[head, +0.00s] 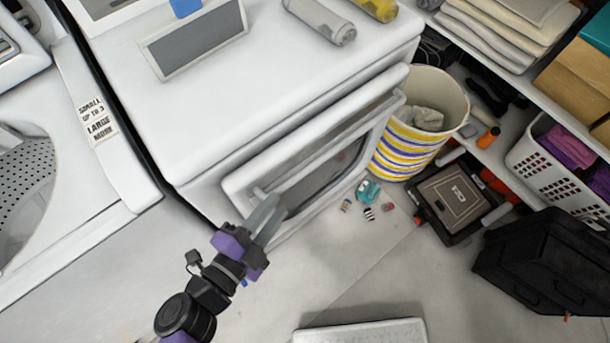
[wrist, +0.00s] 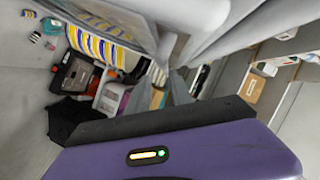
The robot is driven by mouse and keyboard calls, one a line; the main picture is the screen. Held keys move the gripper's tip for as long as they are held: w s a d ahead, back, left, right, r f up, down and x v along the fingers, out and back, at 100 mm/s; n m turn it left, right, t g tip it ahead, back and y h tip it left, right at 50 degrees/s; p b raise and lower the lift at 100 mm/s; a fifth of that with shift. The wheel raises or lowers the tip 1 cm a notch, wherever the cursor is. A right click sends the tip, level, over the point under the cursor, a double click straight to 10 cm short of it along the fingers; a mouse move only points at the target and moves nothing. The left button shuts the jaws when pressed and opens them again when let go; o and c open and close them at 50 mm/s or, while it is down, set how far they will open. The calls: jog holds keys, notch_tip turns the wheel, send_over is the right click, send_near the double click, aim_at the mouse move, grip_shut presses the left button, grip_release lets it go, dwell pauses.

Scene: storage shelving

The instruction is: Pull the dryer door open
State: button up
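The white dryer (head: 250,75) stands in the middle of the head view. Its door (head: 245,180) has a light frame around a darker window (head: 325,170) and stands out from the front; I cannot tell whether it is ajar. My gripper (head: 276,208) is at the lower left part of the door, its two grey fingers a little apart. I cannot tell whether they touch the door. In the wrist view pale, rounded surfaces, probably the dryer and its door, fill the top, close beyond the grey fingertips (wrist: 180,88).
A striped basket (head: 425,120) stands right of the dryer. Small items (head: 368,190) lie on the floor near the door. A black case (head: 545,262) and a shelf with a white basket (head: 530,150) are at the right. A white washer (head: 60,200) is at the left.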

aim_at(287, 188)
jog(key=shift+w+r, duration=0.1)
jog(key=shift+w, duration=0.35)
jog(key=p+x, duration=0.1)
jog(key=x, duration=0.7)
jog(key=shift+r, duration=0.15)
jog(key=shift+c, duration=0.5)
grip_shut()
dwell(0.5)
